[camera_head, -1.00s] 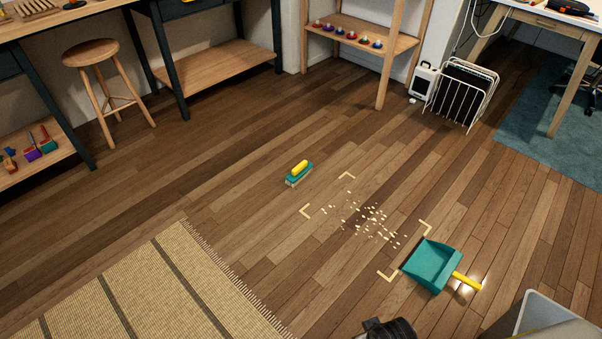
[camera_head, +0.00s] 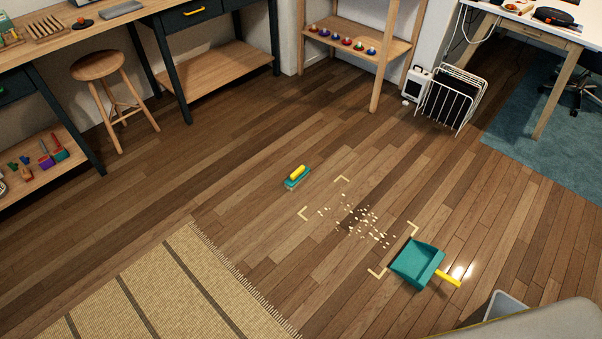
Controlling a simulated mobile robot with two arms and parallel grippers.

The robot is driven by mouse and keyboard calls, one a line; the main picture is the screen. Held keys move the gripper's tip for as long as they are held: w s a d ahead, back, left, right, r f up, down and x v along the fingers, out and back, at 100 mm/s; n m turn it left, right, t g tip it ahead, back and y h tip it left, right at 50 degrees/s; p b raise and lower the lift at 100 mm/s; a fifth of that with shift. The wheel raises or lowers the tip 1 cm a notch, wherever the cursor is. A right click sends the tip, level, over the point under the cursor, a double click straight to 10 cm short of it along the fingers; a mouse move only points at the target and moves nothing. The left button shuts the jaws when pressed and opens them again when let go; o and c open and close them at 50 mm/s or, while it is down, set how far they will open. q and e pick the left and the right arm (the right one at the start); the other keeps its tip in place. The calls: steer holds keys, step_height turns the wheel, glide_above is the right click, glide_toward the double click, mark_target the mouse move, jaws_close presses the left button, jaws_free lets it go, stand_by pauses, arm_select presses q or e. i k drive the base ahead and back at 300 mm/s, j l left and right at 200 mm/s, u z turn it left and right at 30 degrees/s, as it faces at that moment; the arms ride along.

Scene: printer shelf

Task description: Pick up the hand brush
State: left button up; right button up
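The hand brush (camera_head: 297,177) lies on the wooden floor near the middle of the view. It has a teal body and a yellow handle on top. A teal dustpan (camera_head: 416,263) with a yellow handle lies on the floor to its lower right. Neither of my grippers is in view, and nothing is touching the brush.
Pale crumbs (camera_head: 360,222) lie scattered inside corner marks between brush and dustpan. A woven rug (camera_head: 150,290) covers the lower left floor. A grey bin (camera_head: 503,303) is partly hidden at the lower right. A stool (camera_head: 98,66) and workbench stand upper left. Floor around the brush is clear.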

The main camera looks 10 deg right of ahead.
mark_target(300, 174)
steer(key=i+j+z, duration=0.1)
steer(key=z, duration=0.3)
steer(key=i+j+z, duration=0.25)
steer(key=z, duration=0.15)
steer(key=i, duration=0.05)
